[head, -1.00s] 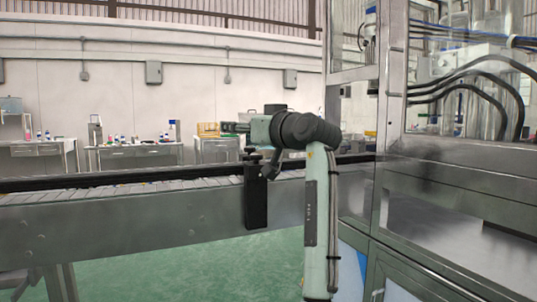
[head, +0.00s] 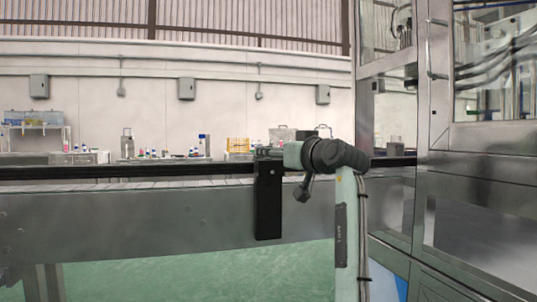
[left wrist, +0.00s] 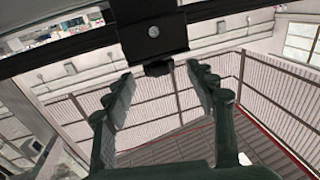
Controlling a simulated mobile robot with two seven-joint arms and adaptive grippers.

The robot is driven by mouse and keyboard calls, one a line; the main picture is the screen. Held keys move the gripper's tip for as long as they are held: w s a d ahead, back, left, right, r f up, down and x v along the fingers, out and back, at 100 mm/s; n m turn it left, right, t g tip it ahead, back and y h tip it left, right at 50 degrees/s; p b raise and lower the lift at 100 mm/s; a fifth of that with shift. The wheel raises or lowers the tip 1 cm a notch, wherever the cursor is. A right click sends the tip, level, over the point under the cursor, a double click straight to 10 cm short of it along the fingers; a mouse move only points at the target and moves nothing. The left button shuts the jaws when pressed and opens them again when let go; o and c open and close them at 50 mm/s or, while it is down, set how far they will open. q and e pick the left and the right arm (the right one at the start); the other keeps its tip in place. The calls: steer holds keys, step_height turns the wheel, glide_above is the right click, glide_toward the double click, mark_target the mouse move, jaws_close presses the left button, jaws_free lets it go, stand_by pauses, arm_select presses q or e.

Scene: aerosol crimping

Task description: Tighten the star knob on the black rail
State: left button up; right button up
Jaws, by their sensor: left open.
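A black bracket (head: 268,205) hangs on the front of the black rail (head: 120,171) in the head view. My left gripper (head: 264,153) reaches in from the right, level with the top of the bracket. In the left wrist view, the bracket (left wrist: 153,34) shows large at the top with the rail (left wrist: 65,48) behind it. A small dark piece, apparently the star knob (left wrist: 158,69), sticks out from the bracket. My left gripper's fingers (left wrist: 161,75) are open, one on each side of that piece. I cannot tell whether they touch it. In the head view the knob is largely hidden by the gripper.
A metal conveyor side (head: 130,220) runs below the rail. A metal-framed, glazed machine (head: 475,190) stands close on the right. Benches with bottles and equipment (head: 150,153) line the back wall. Green floor (head: 190,270) is open below the conveyor.

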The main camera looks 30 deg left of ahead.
arm_select(q)
steer(key=shift+x, duration=2.35)
arm_select(e)
steer(key=shift+w+d+f, duration=0.1)
steer(key=shift+w+f, duration=0.05)
steer(key=shift+f, duration=0.2)
arm_select(q)
steer(key=shift+c, duration=0.4)
